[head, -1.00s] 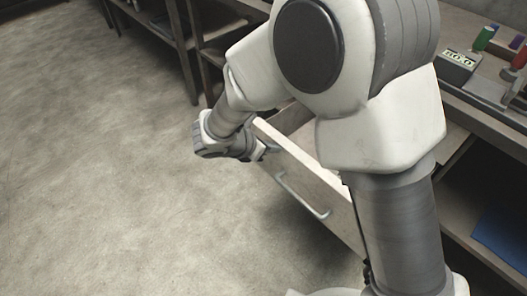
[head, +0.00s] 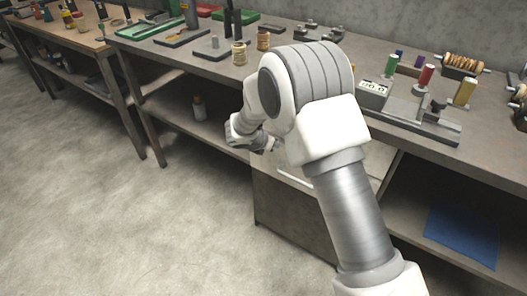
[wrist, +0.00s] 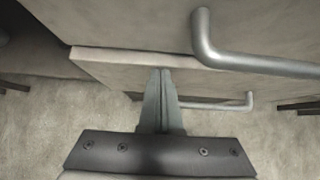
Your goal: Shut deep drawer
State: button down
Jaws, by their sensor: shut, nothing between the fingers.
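The deep drawer's broad plain front (head: 290,222) shows in the head view under the bench, below my arm. It looks close to the cabinet, but I cannot tell if it is fully flush. In the wrist view the lower drawer front (wrist: 115,70) has a bar handle (wrist: 230,104) and a pale upper edge. A nearer panel above it carries a large bar handle (wrist: 255,64). My gripper (wrist: 162,72) is shut and empty, its fingertips at the lower front's upper edge; contact is unclear. In the head view my gripper (head: 274,146) is partly hidden by my wrist.
An open shelf at right holds a blue sheet (head: 462,236). The floor (head: 120,220) at left is clear.

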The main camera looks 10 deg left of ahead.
jog(key=shift+w+d+r, duration=0.1)
jog(key=shift+w+d, duration=0.1)
jog(key=shift+w, duration=0.3)
jog(key=shift+w+d, duration=0.2)
jog(key=shift+w, duration=0.25)
